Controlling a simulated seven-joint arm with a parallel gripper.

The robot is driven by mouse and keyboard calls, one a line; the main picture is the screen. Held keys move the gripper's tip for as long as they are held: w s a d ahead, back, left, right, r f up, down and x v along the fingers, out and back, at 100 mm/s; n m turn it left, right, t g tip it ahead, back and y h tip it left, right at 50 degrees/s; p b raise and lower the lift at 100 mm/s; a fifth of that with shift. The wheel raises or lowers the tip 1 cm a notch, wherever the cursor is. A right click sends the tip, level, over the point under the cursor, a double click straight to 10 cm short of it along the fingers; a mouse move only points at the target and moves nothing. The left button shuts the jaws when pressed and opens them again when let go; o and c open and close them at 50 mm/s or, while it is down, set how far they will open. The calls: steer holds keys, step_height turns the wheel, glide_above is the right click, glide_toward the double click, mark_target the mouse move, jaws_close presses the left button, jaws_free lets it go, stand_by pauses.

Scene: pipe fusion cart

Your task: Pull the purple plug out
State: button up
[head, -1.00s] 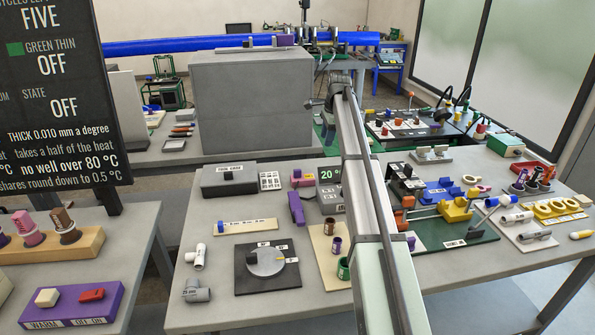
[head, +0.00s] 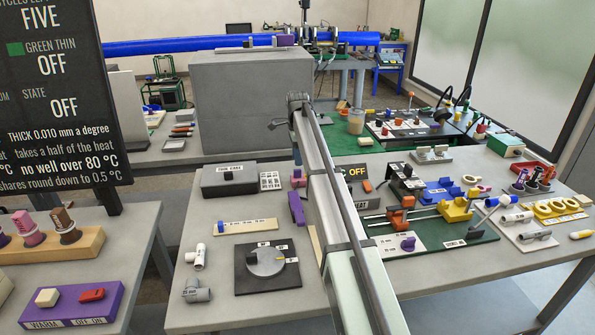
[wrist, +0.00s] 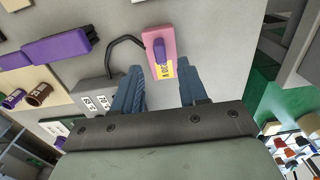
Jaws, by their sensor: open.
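The purple plug (wrist: 160,49) sits in a pink socket block (wrist: 153,31) with a yellow label, in the upper middle of the wrist view. A dark cord runs from the block's left side toward a grey box (wrist: 92,90). My gripper (wrist: 160,69) is open and empty. Its two blue-grey fingers show below the plug, one to each side, with the plug roughly centred in line with the gap. I cannot tell the height between the fingertips and the block.
A purple-handled tool (wrist: 57,47) lies left of the block in the wrist view. Brown and purple pipe fittings (wrist: 39,94) are further left. A grey box (head: 229,179) stands left of the pink block in the head view. An orange-and-yellow clamp rig (head: 455,209) stands to the right.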

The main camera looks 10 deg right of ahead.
mark_target(297, 170)
steer(key=shift+f, duration=3.15)
jaws_close()
